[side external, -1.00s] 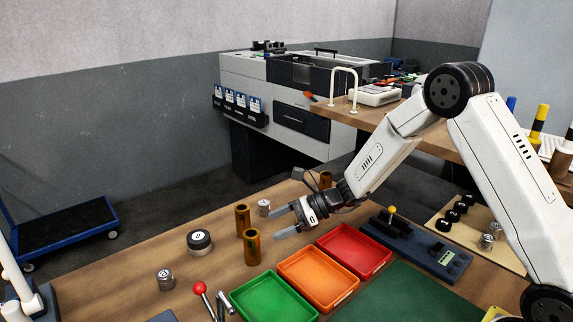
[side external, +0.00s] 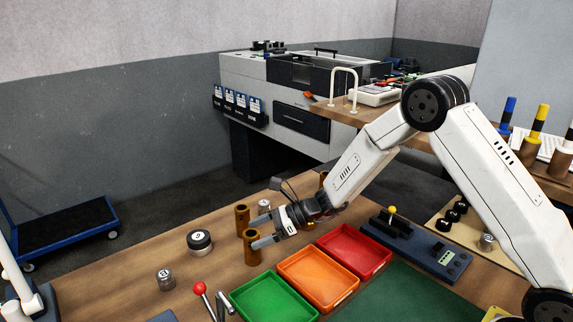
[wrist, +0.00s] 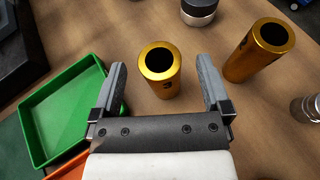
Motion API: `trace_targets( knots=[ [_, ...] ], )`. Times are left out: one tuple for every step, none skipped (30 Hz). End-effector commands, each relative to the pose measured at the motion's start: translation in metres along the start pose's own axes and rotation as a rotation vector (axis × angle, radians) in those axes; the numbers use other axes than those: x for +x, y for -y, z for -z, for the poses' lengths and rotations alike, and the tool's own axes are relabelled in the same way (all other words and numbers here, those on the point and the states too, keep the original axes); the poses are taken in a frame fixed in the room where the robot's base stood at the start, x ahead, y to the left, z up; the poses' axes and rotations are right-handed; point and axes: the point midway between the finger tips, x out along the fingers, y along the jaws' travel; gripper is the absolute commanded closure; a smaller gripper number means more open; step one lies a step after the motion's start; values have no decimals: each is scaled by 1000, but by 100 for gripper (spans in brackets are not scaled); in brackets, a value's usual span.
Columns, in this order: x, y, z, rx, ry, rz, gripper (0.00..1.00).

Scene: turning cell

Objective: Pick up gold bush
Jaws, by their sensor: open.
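A gold bush (side external: 251,257), a hollow cylinder, stands upright on the bench beyond the green tray. In the wrist view the gold bush (wrist: 155,89) appears between my two fingertips, with a gap on each side. My gripper (side external: 258,233) is open and empty, reaching left at the bush; one finger overlaps it in the side view. A second gold bush (side external: 242,218) stands just behind, and it shows to the right of my fingers in the wrist view (wrist: 258,52). Another gold cylinder (side external: 323,178) is partly hidden behind my arm.
Green (side external: 262,297), orange (side external: 318,281) and red (side external: 352,250) trays stand in a row to the right. A black-and-white cylinder (side external: 200,242) and metal pieces (side external: 165,280) are on the left. A red-knobbed lever (side external: 200,288) stands in front.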

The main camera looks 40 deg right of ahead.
Motion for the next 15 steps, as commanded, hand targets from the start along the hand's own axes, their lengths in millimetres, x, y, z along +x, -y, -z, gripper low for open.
trace_targets(
  knots=[
    [7,0,0,0,-1,-2,2],
    [10,0,1,0,-1,-2,2],
    [15,0,0,0,0,-2,2],
    [17,0,0,0,0,-1,2],
    [19,0,0,0,0,-1,2],
    [22,0,0,0,0,-1,2],
    [23,0,0,0,0,-1,2],
    [24,0,0,0,-1,0,2],
    [24,0,0,0,-1,0,2],
    [25,0,0,0,-1,0,2],
    [25,0,0,1,-1,0,2],
    [25,0,0,1,-1,1,2],
    [24,0,0,1,-1,1,2],
    [24,0,0,0,0,1,2],
    [24,0,0,0,0,1,2]
  ],
)
